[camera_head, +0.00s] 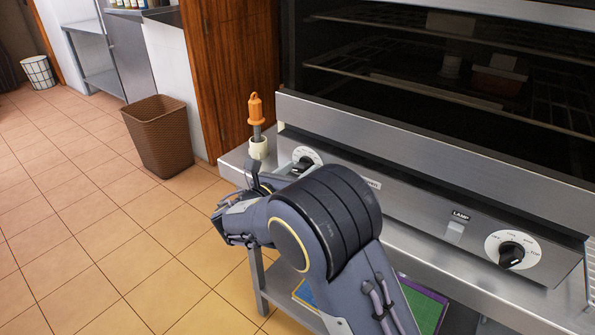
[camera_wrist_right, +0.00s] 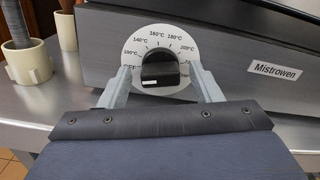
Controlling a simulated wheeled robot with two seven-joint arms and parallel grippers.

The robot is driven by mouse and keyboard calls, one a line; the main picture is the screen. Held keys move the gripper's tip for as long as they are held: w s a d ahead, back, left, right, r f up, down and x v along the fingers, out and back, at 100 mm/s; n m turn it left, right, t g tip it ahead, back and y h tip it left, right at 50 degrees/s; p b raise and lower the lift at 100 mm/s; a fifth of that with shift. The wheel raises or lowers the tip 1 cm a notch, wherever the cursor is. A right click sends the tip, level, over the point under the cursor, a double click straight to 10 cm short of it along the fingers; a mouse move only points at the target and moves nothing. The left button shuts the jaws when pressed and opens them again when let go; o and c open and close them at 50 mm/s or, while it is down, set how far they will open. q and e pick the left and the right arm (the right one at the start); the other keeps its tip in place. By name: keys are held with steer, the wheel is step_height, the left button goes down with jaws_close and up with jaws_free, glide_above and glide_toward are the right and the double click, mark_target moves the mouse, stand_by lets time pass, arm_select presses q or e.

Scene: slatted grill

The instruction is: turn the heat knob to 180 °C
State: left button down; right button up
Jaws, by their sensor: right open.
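The heat knob (camera_wrist_right: 160,70) is black and sits on a white round dial (camera_wrist_right: 146,38) marked OFF and with temperatures, 180 °C at its upper right. A small white mark shows low on the knob's front; I cannot tell which setting it points to. My right gripper (camera_wrist_right: 162,84) is open, with one grey finger on each side of the knob; contact is not clear. In the head view the heat knob (camera_head: 303,165) shows just above my right wrist, which hides part of it and most of the fingers. My left gripper is not in view.
A second knob (camera_head: 511,254) and a lamp switch (camera_head: 455,230) are at the panel's right. An orange-handled tool (camera_head: 256,108) stands in a cream holder (camera_head: 259,148) left of the heat knob. A brown bin (camera_head: 160,137) stands on the open tiled floor.

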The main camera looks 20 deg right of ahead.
steer(key=c, duration=1)
steer(key=shift+f+m, duration=0.1)
steer(key=shift+m, duration=0.2)
steer(key=m+b, duration=0.3)
steer(key=m, duration=0.1)
steer(key=shift+f, duration=0.1)
steer(key=m+b, duration=0.5)
steer(key=shift+f+m, duration=0.1)
steer(key=shift+m, duration=0.3)
steer(key=m+b, duration=1)
steer(key=shift+d+f, duration=0.1)
steer(key=shift+r+m+b, duration=0.2)
steer(key=shift+m+b, duration=1.6)
steer(key=shift+b, duration=0.1)
